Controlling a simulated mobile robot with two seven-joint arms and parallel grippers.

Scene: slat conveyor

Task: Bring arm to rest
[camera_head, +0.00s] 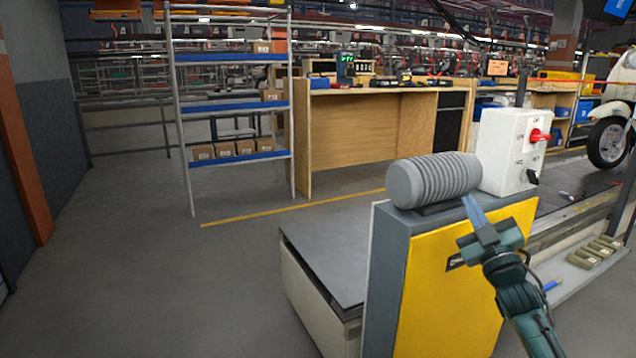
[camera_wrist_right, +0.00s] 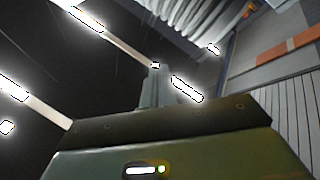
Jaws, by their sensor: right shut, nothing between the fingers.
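My right arm comes in from the lower right of the head view. Its gripper (camera_head: 470,203) points up and to the left, with its fingers together and empty. The fingertips are in front of the yellow-and-grey conveyor drive housing (camera_head: 465,275), just below the grey ribbed motor (camera_head: 432,180); I cannot tell whether they touch it. In the right wrist view the closed fingers (camera_wrist_right: 155,85) point up toward the ceiling lights, with grey ribs at the top. My left gripper is not in view.
A white control box (camera_head: 508,150) with a red switch stands beside the motor. A dark conveyor bed (camera_head: 345,250) lies left of the housing. A shelf rack (camera_head: 230,105) and a wooden workbench (camera_head: 365,140) stand behind. The floor at left is clear.

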